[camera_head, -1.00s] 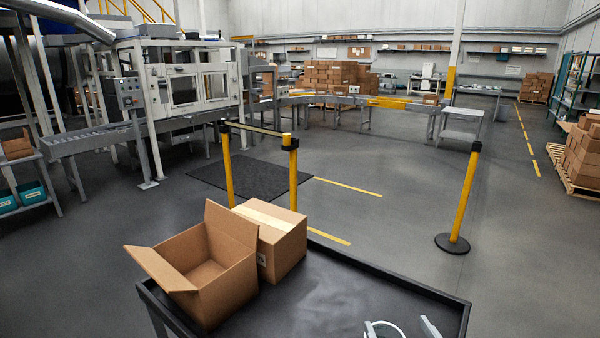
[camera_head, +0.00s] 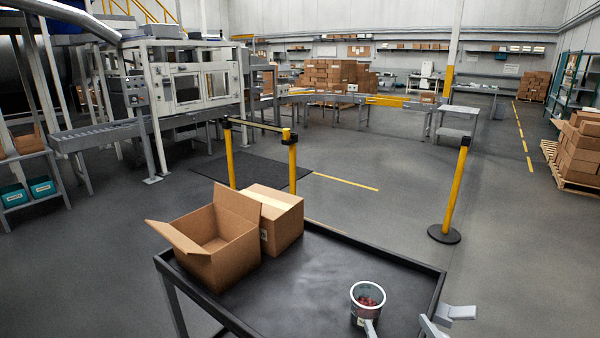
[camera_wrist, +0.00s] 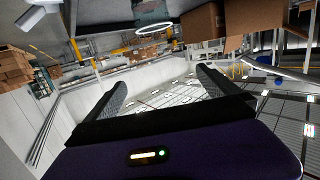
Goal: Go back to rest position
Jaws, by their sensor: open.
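The drum (camera_head: 357,306) is a small container with a white rim and dark red contents, standing at the front right of the dark table (camera_head: 300,285). A pale grey piece overlaps its front. Its white rim also shows at the top of the wrist view (camera_wrist: 155,29), which is upside down. My gripper (camera_wrist: 162,77) is open in the wrist view, with two dark fingers apart and nothing between them. It is apart from the drum. I cannot make out the gripper in the head view.
An open carton (camera_head: 215,255) and a closed carton (camera_head: 283,222) stand at the table's back left. Pale grey pieces (camera_head: 455,313) show at its front right corner; I cannot tell what they are. A yellow post (camera_head: 456,190) stands on the floor beyond. The table's middle is clear.

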